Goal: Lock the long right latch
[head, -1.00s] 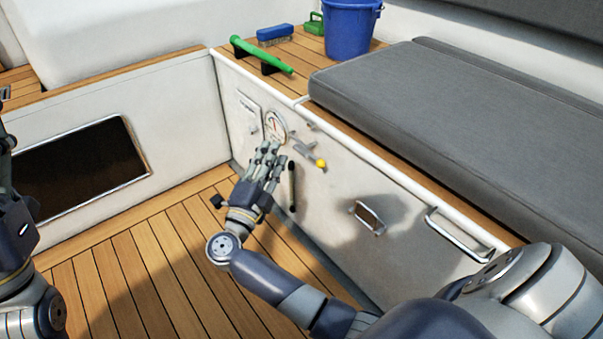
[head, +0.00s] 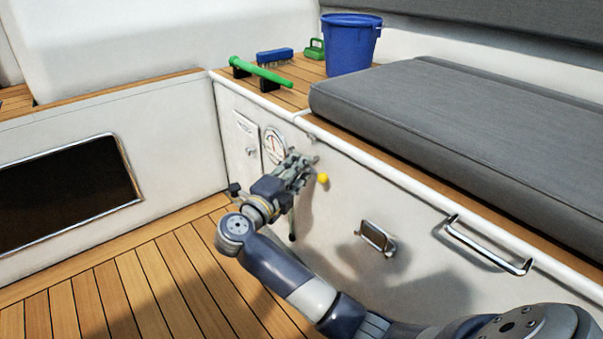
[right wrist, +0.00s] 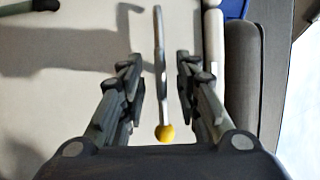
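A thin grey lever with a yellow ball end (head: 322,179) is on the white locker front, right of a round gauge. My right gripper (head: 298,167) is at this lever and hides most of it in the head view. In the right wrist view the lever (right wrist: 159,65) runs between the two fingers of the right gripper (right wrist: 158,85). The fingers are open, with a visible gap on each side of the lever. The yellow ball (right wrist: 165,133) points toward the palm. My left gripper is out of view.
The round gauge (head: 274,145) and a dark upright handle (head: 292,226) are close to my right gripper. A small square handle (head: 375,237) and a long bar handle (head: 487,246) stick out farther right. A blue bucket (head: 349,45) stands on the ledge above.

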